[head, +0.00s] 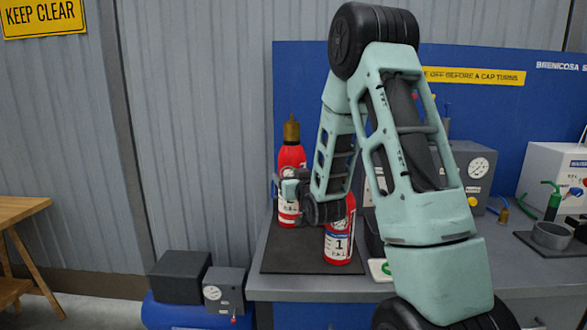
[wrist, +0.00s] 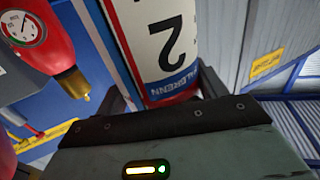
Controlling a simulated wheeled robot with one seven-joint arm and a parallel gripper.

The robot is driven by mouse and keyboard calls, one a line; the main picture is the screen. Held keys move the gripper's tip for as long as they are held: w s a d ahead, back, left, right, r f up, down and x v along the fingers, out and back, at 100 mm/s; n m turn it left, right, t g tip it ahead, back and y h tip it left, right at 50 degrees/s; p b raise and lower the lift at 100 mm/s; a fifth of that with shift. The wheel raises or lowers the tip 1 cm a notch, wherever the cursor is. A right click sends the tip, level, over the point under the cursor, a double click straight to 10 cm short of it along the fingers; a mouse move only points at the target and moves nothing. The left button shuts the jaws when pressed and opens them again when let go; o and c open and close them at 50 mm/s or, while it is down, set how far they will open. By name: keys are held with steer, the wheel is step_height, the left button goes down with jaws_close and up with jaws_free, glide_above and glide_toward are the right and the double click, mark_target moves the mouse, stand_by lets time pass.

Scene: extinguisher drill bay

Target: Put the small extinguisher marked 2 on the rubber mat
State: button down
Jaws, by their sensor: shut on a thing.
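The small extinguisher marked 2 shows large and upside down in the wrist view (wrist: 165,45), its white label between my fingers. My gripper (wrist: 165,92) is shut on it. In the head view my gripper (head: 284,189) is around a red extinguisher with a brass top (head: 291,158), whose number is hidden there. It is upright over the back left of the dark rubber mat (head: 285,262); I cannot tell whether its base touches the mat. A red extinguisher marked 1 (head: 339,245) stands on the mat in front, to the right, partly behind my arm.
A red body with a gauge (wrist: 35,40) and brass tip is left of the held extinguisher in the wrist view. On the grey bench (head: 290,287) are a grey gauge box (head: 476,168) and a metal cup (head: 551,236). A blue panel (head: 300,75) stands behind.

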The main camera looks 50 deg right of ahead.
mark_target(293, 213)
steer(key=shift+f+p, duration=0.35)
steer(key=shift+f, duration=5.15)
steer(key=shift+c, duration=2.2)
jaws_free()
steer(key=shift+f, duration=0.15)
steer(key=shift+s+a, duration=0.15)
steer(key=shift+s, duration=0.2)
steer(key=p+v, duration=0.6)
steer(key=v, duration=0.5)
steer(key=shift+s, duration=0.15)
